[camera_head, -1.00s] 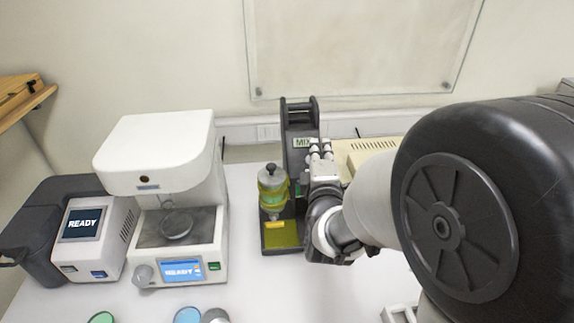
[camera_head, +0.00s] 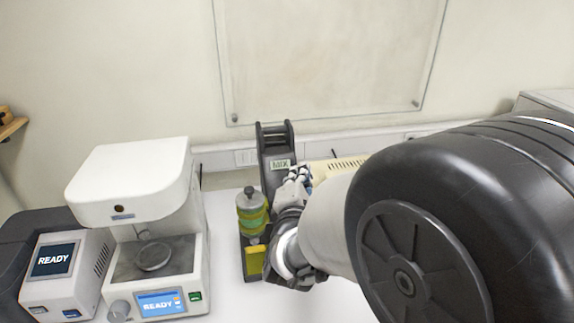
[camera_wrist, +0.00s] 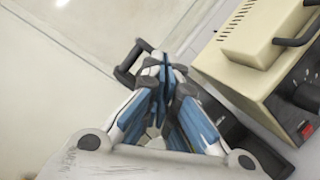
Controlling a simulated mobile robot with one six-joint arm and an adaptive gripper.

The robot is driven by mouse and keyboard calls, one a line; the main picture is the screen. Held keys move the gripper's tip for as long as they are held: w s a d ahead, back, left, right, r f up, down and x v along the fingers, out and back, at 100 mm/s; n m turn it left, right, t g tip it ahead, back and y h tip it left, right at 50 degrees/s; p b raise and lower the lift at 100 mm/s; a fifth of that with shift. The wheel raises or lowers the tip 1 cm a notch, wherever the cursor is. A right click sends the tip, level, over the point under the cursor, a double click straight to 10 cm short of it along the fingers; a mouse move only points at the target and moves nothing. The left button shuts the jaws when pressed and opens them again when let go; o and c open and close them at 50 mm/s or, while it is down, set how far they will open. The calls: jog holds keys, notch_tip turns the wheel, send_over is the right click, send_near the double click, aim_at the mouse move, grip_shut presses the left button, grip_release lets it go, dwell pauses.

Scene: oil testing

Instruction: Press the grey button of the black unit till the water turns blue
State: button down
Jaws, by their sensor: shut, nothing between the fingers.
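The black unit (camera_head: 270,143) stands at the back of the table, with a MIX label on its upright. A vessel (camera_head: 251,213) with a grey knob on top stands at its front left; its contents look yellow-green, not blue. My gripper (camera_head: 298,176) is shut and empty beside the right side of the unit, just below label height. In the wrist view my gripper (camera_wrist: 166,66) has its fingertips together near a dark part of the unit (camera_wrist: 125,72). The grey button cannot be made out. I cannot tell whether the fingertips touch the unit.
A cream device (camera_head: 335,168) with a dark handle and knob shows close to the right in the wrist view (camera_wrist: 262,75). A white machine (camera_head: 135,180) with a READY screen stands left, beside a smaller READY box (camera_head: 62,285). My arm hides the table's right side.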

jog(key=w+a+f+b, duration=0.1)
jog(key=w+f+b, duration=0.3)
jog(key=w+f, duration=0.1)
jog(key=shift+w+f, duration=0.25)
jog(key=shift+f, duration=0.25)
jog(key=shift+w+f, duration=0.1)
dwell(1.1)
jog(key=shift+w+a+f, duration=0.1)
jog(key=shift+w+f, duration=0.1)
jog(key=shift+w+f+b, duration=0.3)
jog(key=shift+f, duration=0.05)
dwell(0.7)
dwell(0.4)
jog(key=shift+s+r+p, duration=0.6)
jog(key=shift+r, duration=0.05)
